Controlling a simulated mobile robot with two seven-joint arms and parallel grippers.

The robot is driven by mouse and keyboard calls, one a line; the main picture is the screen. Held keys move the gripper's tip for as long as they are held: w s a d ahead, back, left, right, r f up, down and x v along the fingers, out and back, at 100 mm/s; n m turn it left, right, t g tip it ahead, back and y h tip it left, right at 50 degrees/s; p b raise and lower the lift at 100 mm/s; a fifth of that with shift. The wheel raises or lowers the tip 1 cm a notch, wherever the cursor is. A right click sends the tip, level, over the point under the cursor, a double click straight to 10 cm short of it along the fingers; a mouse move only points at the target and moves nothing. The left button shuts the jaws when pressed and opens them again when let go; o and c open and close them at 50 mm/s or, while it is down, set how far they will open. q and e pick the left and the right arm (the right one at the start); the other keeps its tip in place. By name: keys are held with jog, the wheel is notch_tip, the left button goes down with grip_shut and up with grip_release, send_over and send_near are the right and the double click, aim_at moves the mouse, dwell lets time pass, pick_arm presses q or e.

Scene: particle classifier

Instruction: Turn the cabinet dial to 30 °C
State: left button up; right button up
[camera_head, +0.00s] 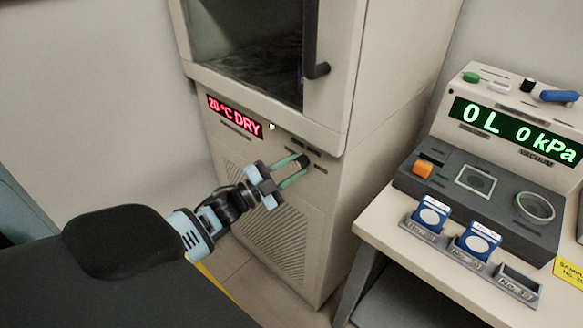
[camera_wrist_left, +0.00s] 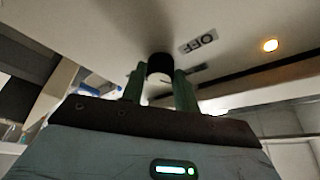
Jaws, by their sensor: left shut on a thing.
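The beige cabinet (camera_head: 345,108) stands upright in the middle of the head view. Its red display (camera_head: 235,116) reads "20 °C DRY". The small black dial (camera_head: 302,160) is on the cabinet's front panel, right of the display and below the door. My left gripper (camera_head: 292,171) reaches it from the lower left. In the left wrist view, the two green fingers of the gripper (camera_wrist_left: 160,82) are shut on the dark dial (camera_wrist_left: 160,64), one on each side. A label reading "OFF" (camera_wrist_left: 198,43) is beside the dial. The dial's pointer mark cannot be made out. My right gripper is not in view.
A lit amber lamp (camera_head: 271,127) is beside the display. The door handle (camera_head: 316,70) juts out above the dial. At the right, a table (camera_head: 388,240) carries a console (camera_head: 450,185) with a green display and a rack (camera_head: 437,239) of blue-and-white containers.

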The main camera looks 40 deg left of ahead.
pick_arm(q)
jog(key=o, duration=1)
jog(key=shift+c, duration=0.2)
jog(key=v, duration=0.8)
jog(key=shift+b, duration=0.4)
jog(key=shift+w, duration=0.1)
